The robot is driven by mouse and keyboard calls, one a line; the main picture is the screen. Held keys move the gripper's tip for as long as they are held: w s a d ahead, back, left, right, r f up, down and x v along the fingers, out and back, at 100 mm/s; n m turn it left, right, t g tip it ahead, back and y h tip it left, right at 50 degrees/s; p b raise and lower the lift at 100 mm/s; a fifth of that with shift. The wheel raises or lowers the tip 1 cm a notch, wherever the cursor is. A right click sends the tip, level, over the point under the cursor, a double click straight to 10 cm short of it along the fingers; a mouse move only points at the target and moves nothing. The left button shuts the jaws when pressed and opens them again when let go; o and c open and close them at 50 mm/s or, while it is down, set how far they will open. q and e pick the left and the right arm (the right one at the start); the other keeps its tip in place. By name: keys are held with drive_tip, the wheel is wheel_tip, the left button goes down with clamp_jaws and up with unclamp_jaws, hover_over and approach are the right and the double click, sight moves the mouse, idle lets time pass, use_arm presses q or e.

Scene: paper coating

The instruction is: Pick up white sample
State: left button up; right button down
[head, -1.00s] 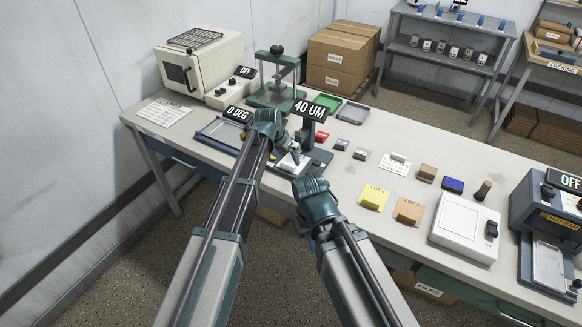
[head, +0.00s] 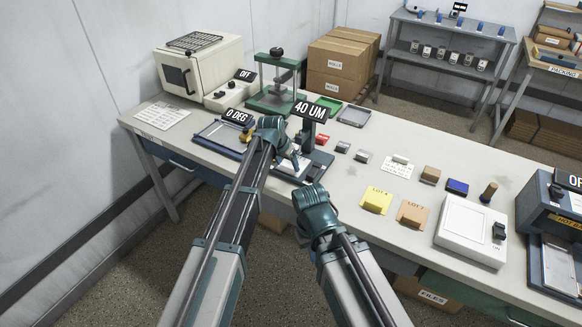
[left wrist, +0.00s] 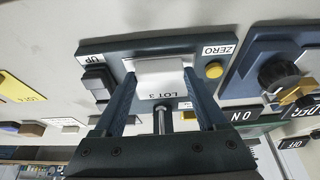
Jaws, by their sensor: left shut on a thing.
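The white sample, a small pale block marked LOT 3 (left wrist: 160,82), is between the two fingers of my left gripper in the left wrist view. In the head view my left gripper (head: 296,160) is over the gauge under the 40 UM sign and is shut on the sample, which it mostly hides there. The dark gauge base (left wrist: 108,58) lies right behind the sample. I cannot tell whether the sample still touches it. My right gripper (head: 316,205) is in front of the table edge, apart from the sample. Its fingers are hard to see.
The gauge base has a lever marked UP (left wrist: 97,82) and a yellow button marked ZERO (left wrist: 214,70). A yellow LOT block (head: 377,200) and an orange one (head: 411,214) stand to the right. A flat tray device (head: 222,134) is on the left.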

use_arm(q)
drive_tip(key=shift+c, duration=1.1)
drive_tip(key=shift+r, duration=0.1)
drive_tip(key=shift+r+p, duration=0.6)
drive_tip(key=shift+p, duration=0.05)
drive_tip(key=shift+r+p, duration=0.4)
drive_tip(key=s+a, duration=0.4)
drive_tip(key=s, duration=0.4)
drive_tip(key=s+a, duration=0.5)
drive_tip(key=s, duration=0.2)
drive_tip(key=shift+s+f+b, duration=0.3)
drive_tip(key=shift+s+f, duration=0.05)
drive_tip(key=shift+w, duration=0.15)
drive_tip(key=w+d, duration=0.4)
drive_tip(key=w, duration=0.3)
drive_tip(key=shift+w+d+f+b, duration=0.25)
drive_tip(key=shift+w+f+b, duration=0.05)
drive_tip(key=shift+f+b, duration=0.05)
